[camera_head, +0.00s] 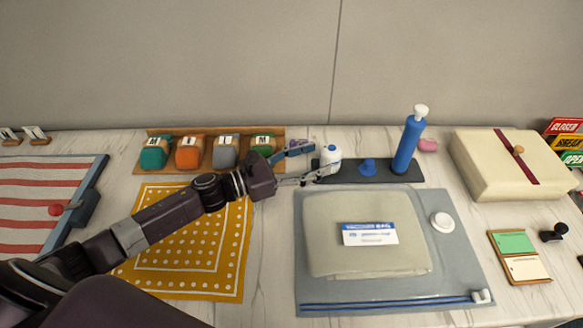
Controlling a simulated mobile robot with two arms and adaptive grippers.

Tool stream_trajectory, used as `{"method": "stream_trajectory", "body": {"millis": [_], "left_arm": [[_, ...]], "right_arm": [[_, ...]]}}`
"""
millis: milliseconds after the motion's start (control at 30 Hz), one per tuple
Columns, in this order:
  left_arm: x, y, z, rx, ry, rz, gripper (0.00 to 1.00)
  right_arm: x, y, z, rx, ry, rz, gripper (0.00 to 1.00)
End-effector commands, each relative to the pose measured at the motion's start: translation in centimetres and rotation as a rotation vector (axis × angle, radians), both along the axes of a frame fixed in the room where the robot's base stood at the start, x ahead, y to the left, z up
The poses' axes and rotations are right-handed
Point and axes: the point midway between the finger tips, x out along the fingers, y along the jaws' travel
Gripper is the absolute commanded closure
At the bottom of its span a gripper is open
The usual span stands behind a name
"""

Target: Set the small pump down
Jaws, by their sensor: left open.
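The small pump (331,157), white with a blue mark, stands upright at the left end of a dark mat (385,173). My left gripper (312,163) is open just left of it, with one finger behind and one in front. I cannot tell whether the fingers touch it. A tall blue pump (409,144) with a white top stands at the mat's right end. My right gripper is not in view.
A grey vacuum bag (465,265) with a beige bundle (370,262) lies in front of the mat. A wooden rack (215,133) of coloured rolls stands behind my left arm, above a yellow dotted cloth (220,283). A cream box (485,175) is at right.

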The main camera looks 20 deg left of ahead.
Motion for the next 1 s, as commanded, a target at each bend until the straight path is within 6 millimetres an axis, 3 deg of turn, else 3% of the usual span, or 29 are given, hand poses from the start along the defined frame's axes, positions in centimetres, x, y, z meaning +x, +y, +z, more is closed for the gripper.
{"method": "stream_trajectory", "body": {"millis": [200, 400, 1000], "left_arm": [[-2.9, 2.7, -0.3, 0.001, 0.001, -0.002, 0.46], [-4.3, 4.2, -0.1, -0.001, 0.001, -0.001, 0.46], [-4.9, 4.8, 0.1, 0.000, -0.001, -0.001, 0.46]], "right_arm": [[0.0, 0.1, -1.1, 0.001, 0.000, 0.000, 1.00], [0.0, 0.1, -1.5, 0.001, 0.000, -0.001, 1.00], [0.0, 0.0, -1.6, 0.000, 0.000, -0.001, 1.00]]}}
